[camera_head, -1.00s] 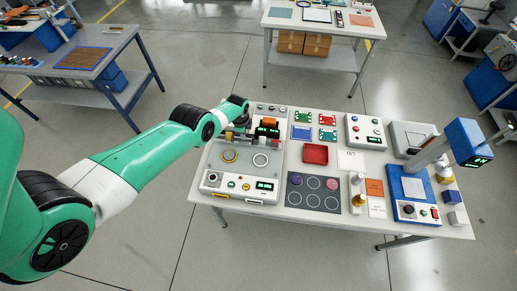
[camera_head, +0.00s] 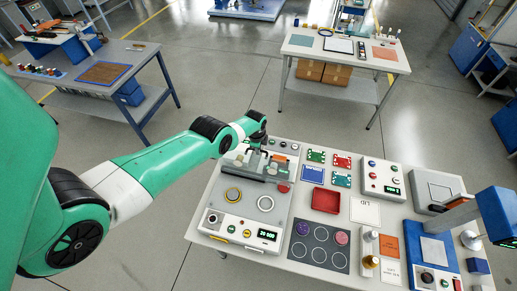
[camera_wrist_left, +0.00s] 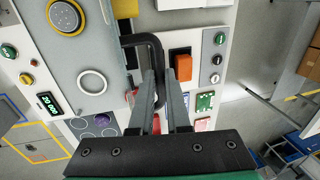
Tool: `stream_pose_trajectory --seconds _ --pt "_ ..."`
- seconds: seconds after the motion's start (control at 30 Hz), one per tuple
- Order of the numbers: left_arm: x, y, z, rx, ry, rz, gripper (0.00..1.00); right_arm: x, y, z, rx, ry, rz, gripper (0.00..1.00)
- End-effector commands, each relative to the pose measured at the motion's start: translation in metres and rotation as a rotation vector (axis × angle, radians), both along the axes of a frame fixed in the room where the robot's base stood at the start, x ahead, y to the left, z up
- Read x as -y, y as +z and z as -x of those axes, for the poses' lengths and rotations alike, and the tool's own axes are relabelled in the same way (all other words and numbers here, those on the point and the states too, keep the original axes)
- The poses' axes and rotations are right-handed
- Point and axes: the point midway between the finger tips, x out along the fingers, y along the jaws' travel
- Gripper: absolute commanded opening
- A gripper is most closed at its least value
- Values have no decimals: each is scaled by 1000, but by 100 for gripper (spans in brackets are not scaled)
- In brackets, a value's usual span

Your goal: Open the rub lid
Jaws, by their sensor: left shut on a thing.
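The rub tester (camera_head: 225,215) is a light grey machine at the table's left end, with a yellow ring, a white ring and a front display. A see-through lid (camera_head: 262,168) shows over its back part, under my left gripper (camera_head: 258,148). In the left wrist view, a black bent handle (camera_wrist_left: 153,43) runs down between the fingers of my left gripper (camera_wrist_left: 167,78), which is shut on it. The lid's clear edges are hard to make out, so its exact angle cannot be told. My right gripper is not in view.
A red tray (camera_head: 326,200), a dark mat with circles (camera_head: 320,246) and several coloured cards lie right of the tester. A white control box (camera_head: 382,179) stands behind them. A blue device (camera_head: 428,248) stands at the right. Another table (camera_head: 345,55) is farther back.

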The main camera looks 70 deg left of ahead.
Motion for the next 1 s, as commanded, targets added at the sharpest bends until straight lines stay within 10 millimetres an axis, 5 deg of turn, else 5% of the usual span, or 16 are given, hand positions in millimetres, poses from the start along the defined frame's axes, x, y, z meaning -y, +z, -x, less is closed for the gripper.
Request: stream_pose_trajectory --seconds 0.6,0.63,0.77,1.0 --pt "0 -2 -1 1 0 0 0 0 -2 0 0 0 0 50" --pt "0 -2 -1 1 0 0 18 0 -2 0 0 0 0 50" --pt "0 -2 -1 1 0 0 42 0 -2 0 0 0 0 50" --pt "1 -3 0 -1 0 2 45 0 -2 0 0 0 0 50"
